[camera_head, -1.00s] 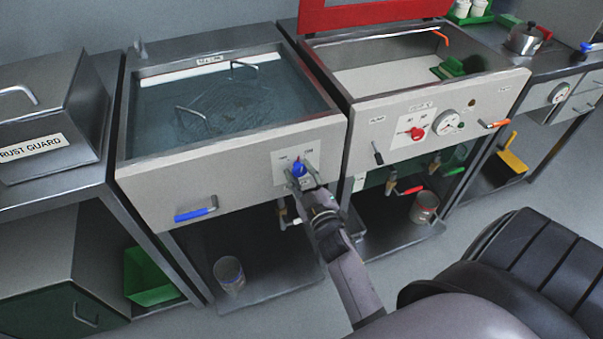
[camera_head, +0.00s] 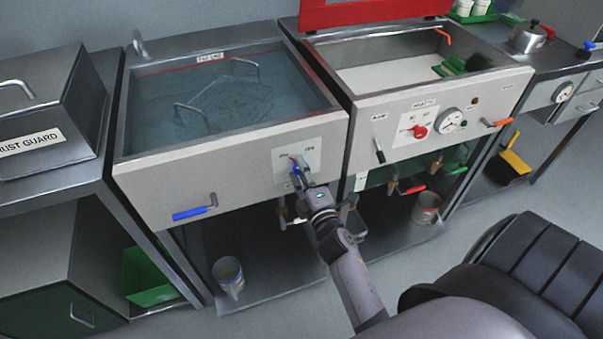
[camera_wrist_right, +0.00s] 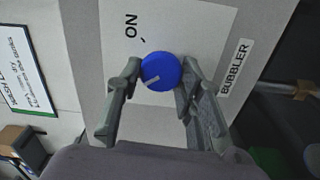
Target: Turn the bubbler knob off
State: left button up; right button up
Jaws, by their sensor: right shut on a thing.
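The blue bubbler knob (camera_head: 296,169) sits on a white plate (camera_head: 313,160) on the front of the left tank (camera_head: 225,175). My right gripper (camera_head: 298,177) reaches it from below and is shut on it. In the right wrist view the knob (camera_wrist_right: 161,71) lies between the two fingertips, beside a BUBBLER label (camera_wrist_right: 235,68). Its white mark points to the lower left, away from the ON label (camera_wrist_right: 131,25). An OFF label does not show clearly; a finger covers part of the plate there. The water is fairly clear, with a wire rack showing. My left gripper is out of view.
A blue-handled lever (camera_head: 195,208) sticks out at the tank's lower left. The right tank (camera_head: 430,110) has a red knob (camera_head: 418,131), a gauge and levers. A can (camera_head: 229,275) stands on the shelf below. Floor is free in front.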

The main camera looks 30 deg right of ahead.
jog(key=shift+n, duration=0.5)
jog(key=o, duration=1.1)
jog(key=shift+o, duration=0.2)
